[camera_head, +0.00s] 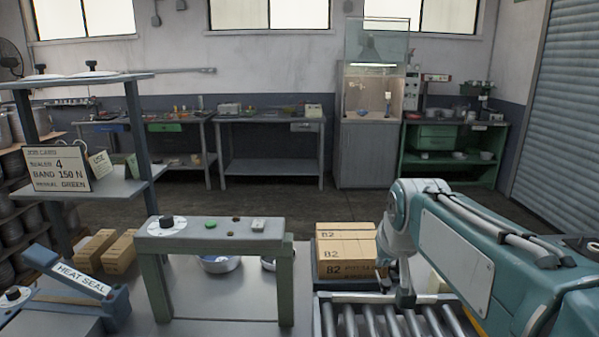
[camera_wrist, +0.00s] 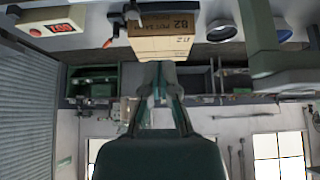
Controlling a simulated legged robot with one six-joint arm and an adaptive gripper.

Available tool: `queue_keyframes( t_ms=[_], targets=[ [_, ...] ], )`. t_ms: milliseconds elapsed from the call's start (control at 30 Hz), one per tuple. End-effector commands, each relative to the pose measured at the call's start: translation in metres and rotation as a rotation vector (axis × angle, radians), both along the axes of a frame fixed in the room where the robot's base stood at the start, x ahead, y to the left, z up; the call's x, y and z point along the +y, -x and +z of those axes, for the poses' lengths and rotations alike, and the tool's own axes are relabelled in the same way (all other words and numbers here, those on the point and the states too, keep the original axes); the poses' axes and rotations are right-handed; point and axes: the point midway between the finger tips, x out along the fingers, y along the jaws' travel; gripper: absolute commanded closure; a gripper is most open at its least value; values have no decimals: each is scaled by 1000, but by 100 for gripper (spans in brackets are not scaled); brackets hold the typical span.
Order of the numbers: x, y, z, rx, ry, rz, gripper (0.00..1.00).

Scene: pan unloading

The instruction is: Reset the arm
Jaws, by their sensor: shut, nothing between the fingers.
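My arm reaches in from the right in the head view. My gripper (camera_head: 404,298) hangs low in front of the cardboard boxes, above the roller conveyor (camera_head: 390,322). In the wrist view, which is upside down, my gripper (camera_wrist: 157,68) has its fingers together with nothing between them. Stacked cardboard boxes marked B2 (camera_head: 345,245) stand just beyond it; they also show in the wrist view (camera_wrist: 160,40). I cannot tell whether the fingertips touch anything.
A green-grey bench frame (camera_head: 210,229) stands left of the boxes, with a pan (camera_head: 219,264) beneath it. A heat-seal device (camera_head: 75,285) and a shelf with a job card (camera_head: 58,171) are at the left. The floor (camera_head: 270,197) behind is clear.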

Motion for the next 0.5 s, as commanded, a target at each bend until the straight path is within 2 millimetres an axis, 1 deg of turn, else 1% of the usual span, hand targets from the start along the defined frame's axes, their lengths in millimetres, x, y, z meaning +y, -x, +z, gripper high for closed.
queue_keyframes(
  t_ms=[33,100,267,500],
  targets=[
    [0,15,-1,2,0,0,100],
    [0,33,-3,8,0,0,100],
    [0,75,-13,24,0,0,100],
    [0,134,-35,45,0,0,100]
  ],
)
